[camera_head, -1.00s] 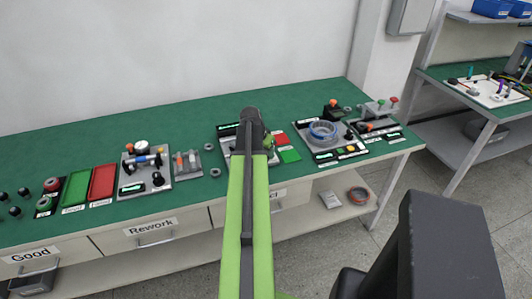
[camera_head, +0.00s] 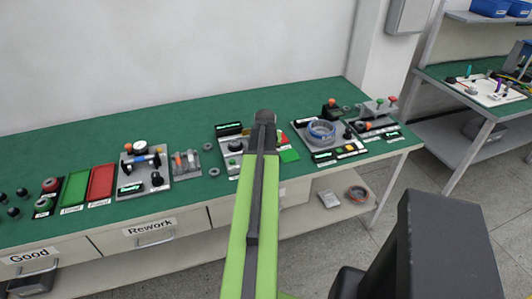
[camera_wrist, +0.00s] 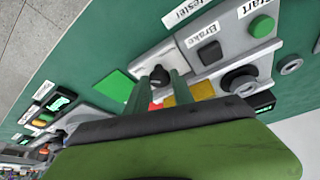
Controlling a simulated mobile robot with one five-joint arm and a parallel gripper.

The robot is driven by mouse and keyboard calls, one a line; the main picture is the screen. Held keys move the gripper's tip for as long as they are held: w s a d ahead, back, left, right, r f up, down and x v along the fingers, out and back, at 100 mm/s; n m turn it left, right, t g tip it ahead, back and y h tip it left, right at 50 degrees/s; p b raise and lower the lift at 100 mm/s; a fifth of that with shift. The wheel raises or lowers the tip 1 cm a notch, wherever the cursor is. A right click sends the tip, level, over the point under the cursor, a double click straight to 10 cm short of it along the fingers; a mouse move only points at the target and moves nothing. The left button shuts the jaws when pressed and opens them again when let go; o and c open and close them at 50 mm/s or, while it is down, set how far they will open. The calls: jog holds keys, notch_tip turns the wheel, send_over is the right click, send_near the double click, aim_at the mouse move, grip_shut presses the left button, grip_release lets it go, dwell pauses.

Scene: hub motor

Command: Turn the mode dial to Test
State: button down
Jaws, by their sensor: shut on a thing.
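My gripper (camera_wrist: 160,78) has its two dark fingers close together on a small black rounded knob (camera_wrist: 160,75). Whether this knob is the mode dial I cannot read from any label. It is partly hidden by the fingers. Next to it in the wrist view is a grey tester panel with a larger black round knob (camera_wrist: 239,79), a black square button (camera_wrist: 210,53) labelled Brake and a green button (camera_wrist: 262,26) labelled Start. In the head view my arm reaches over the bench and hides the fingertips. A tester unit (camera_head: 232,130) shows just left of my wrist.
A gauge fixture (camera_head: 146,168) and red tray (camera_head: 101,183) are to the left.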

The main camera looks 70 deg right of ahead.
jog(key=shift+s, duration=0.1)
jog(key=c, duration=1.1)
grip_release()
jog(key=shift+r, duration=0.1)
jog(key=p+v, duration=1.6)
jog(key=v, duration=0.1)
jog(key=shift+a, duration=0.15)
jog(key=shift+s, duration=0.15)
